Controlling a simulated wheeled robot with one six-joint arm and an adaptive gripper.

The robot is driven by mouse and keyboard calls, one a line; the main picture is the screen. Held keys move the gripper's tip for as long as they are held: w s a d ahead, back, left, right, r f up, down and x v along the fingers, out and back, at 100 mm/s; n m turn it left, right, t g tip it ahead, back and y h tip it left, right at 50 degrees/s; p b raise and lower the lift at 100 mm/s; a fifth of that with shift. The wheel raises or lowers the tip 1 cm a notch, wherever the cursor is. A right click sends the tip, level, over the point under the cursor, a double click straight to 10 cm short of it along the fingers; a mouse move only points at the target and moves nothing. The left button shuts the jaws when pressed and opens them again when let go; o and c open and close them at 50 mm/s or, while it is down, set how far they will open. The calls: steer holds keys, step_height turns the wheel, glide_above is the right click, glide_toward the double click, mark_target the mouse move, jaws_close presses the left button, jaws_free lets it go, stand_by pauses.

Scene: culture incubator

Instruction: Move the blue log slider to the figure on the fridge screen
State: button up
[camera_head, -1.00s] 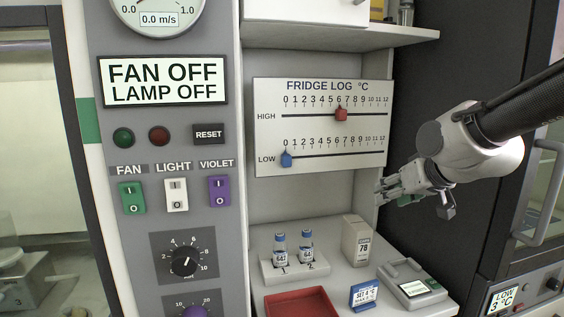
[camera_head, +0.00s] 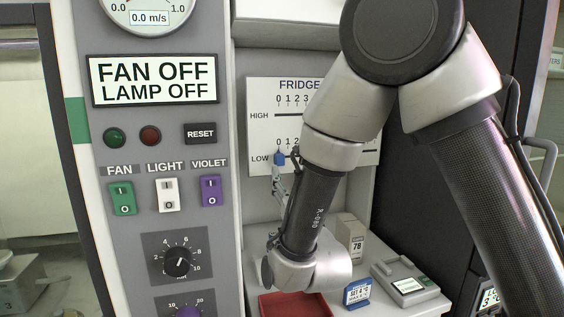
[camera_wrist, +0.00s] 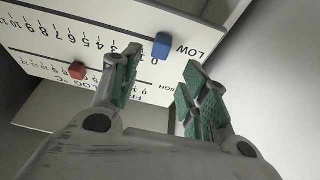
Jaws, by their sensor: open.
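The blue log slider (camera_head: 279,159) sits at about 0, the left end of the LOW scale on the FRIDGE LOG panel (camera_head: 262,98). The wrist view shows the slider (camera_wrist: 162,46) too. My gripper (camera_wrist: 162,66) is open and empty, its green-padded fingers pointing at the panel on either side of the slider, apart from it as far as I can see. In the head view my gripper (camera_head: 278,182) is just below the slider, partly hidden by my arm. The fridge screen (camera_head: 489,296) is mostly covered by my arm; a 3 is partly visible.
The red slider (camera_wrist: 77,71) is on the HIGH scale, hidden by my arm in the head view. Below the panel stand a box marked 78 (camera_head: 351,236), a blue sign (camera_head: 357,292), a grey device (camera_head: 405,284) and a red tray (camera_head: 284,306). A switch panel (camera_head: 165,130) is on the left.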

mark_target(281, 158)
steer(key=x, duration=0.7)
steer(key=shift+d, duration=0.1)
jaws_close()
